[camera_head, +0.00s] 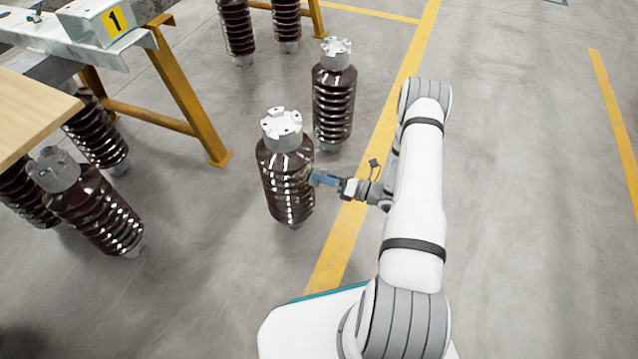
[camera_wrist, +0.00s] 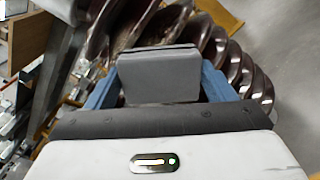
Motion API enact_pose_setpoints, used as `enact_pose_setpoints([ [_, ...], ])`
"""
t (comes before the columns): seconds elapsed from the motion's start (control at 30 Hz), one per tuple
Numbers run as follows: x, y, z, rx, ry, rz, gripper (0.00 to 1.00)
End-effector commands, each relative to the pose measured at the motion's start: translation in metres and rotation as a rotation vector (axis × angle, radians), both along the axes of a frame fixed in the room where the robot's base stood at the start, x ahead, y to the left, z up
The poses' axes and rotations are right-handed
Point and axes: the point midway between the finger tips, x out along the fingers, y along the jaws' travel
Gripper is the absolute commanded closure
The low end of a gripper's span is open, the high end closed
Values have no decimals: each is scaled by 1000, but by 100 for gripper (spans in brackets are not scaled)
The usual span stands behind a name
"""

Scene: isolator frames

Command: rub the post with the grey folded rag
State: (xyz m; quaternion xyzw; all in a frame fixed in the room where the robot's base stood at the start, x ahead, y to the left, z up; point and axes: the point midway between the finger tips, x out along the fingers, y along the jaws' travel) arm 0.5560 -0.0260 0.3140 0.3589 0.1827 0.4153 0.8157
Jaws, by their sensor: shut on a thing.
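The grey folded rag (camera_wrist: 160,75) sits between the two blue fingers of my gripper (camera_head: 318,178), which is shut on it. In the wrist view the rag is a flat grey block with a darker top edge. The post (camera_head: 287,190) is a brown, glossy, ribbed insulator with a light metal cap, standing upright on the floor. Brown ribs (camera_wrist: 125,22) show just behind the rag in the wrist view. I cannot tell whether the rag touches them.
Another ribbed insulator (camera_head: 333,105) stands close behind the post to the right. More insulators (camera_head: 98,212) stand at the left, near a wooden tabletop (camera_head: 30,112). A yellow trestle leg (camera_head: 190,100) stands behind left. The floor (camera_head: 530,200) at the right is clear.

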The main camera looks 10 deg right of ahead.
Motion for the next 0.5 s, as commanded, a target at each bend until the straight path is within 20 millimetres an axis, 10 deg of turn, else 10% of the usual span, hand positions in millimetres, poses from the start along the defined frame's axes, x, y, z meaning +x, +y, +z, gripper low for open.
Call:
enact_pose_setpoints([
  [0.5,31,-19,0,-1,-2,-1,42],
])
